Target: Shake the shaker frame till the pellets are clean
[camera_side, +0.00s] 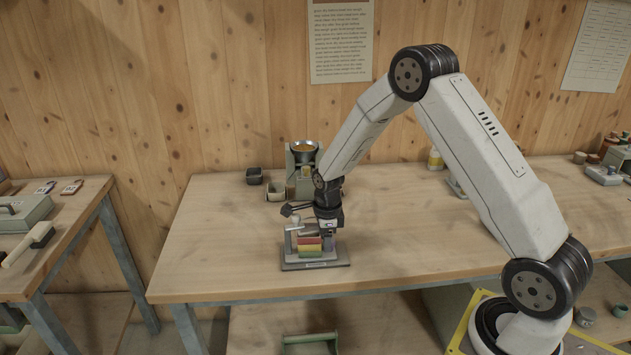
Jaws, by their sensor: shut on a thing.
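The shaker frame (308,246) stands on a grey base plate (316,266) near the front edge of the wooden table. It has stacked red, yellow and green trays. My gripper (310,226) reaches down to its top from above right and is shut on a part there. The fingertips are small and partly hidden, so the exact grip point is unclear. Pellets inside the trays are too small to make out.
A green-grey mill with a hopper (303,153) stands behind, with a small dark cup (254,176) and a pale bin (275,192) beside it. A yellow-labelled bottle (435,158) stands at the back. The table's left part (210,240) is clear.

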